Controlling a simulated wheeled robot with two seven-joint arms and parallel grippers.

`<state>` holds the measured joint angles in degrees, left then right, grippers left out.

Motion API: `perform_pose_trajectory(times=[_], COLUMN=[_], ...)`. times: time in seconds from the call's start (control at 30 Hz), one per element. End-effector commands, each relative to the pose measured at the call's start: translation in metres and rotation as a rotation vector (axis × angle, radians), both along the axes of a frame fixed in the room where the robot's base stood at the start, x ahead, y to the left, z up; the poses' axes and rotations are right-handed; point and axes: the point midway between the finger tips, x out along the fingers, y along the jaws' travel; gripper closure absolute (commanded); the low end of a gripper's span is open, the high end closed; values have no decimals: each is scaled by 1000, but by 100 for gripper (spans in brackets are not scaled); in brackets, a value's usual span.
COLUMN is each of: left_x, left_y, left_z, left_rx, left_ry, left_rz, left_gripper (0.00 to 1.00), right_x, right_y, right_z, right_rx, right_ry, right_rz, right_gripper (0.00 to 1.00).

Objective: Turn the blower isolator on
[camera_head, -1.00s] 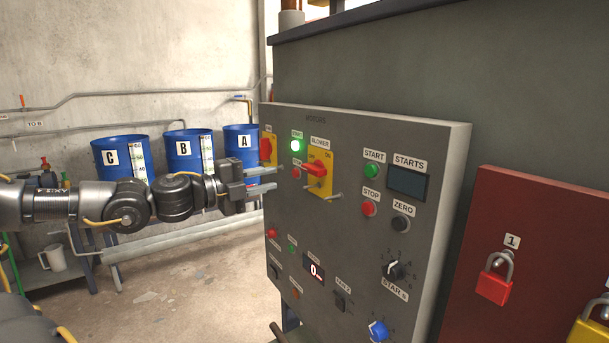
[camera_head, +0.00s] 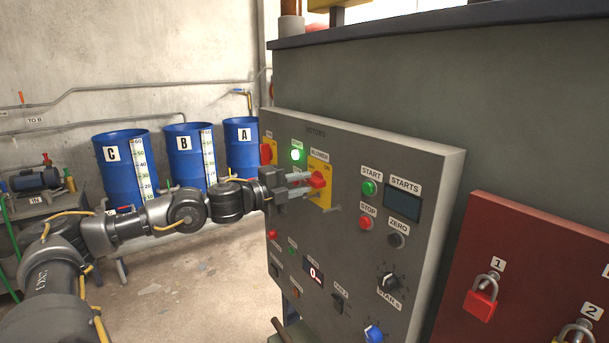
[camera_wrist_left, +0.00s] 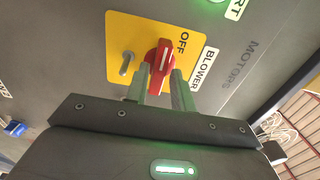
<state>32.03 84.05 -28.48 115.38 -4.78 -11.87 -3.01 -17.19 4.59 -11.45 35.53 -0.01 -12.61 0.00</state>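The blower isolator is a red rotary handle (camera_head: 317,180) on a yellow plate (camera_head: 325,201), on the grey motors panel (camera_head: 345,140). In the left wrist view the handle (camera_wrist_left: 160,62) carries a white line, and an OFF label is beside its upper end. My left gripper (camera_head: 305,184) is at the handle, its fingers pointing at the panel. In the left wrist view its fingers (camera_wrist_left: 161,90) stand on either side of the handle's near end, with a gap between them. Contact is hard to judge. My right gripper is not in view.
A lit green lamp (camera_head: 297,155) is above left of the isolator. Another red handle (camera_head: 266,153) is to its left. A metal peg (camera_wrist_left: 127,62) sticks out beside the handle. START (camera_head: 369,188) and STOP (camera_head: 366,223) buttons are to the right. Blue drums (camera_head: 125,172) stand behind my arm.

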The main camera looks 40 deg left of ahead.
Motion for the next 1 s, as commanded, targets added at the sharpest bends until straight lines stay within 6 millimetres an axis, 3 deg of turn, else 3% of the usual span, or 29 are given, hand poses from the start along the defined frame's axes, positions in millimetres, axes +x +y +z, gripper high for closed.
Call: perform_pose_trajectory(times=[0.47,0.7,1.0], left_x=[10,10,10], left_y=[-4,-4,-4], left_z=[-1,-1,-2], left_rx=[2,2,29], left_ry=[2,2,-7], left_rz=[-1,-2,-2], left_gripper=[75,100,100], right_x=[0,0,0], right_y=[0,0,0], right_z=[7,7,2], right_rx=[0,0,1], right_ry=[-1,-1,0], right_rz=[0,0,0], right_gripper=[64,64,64])
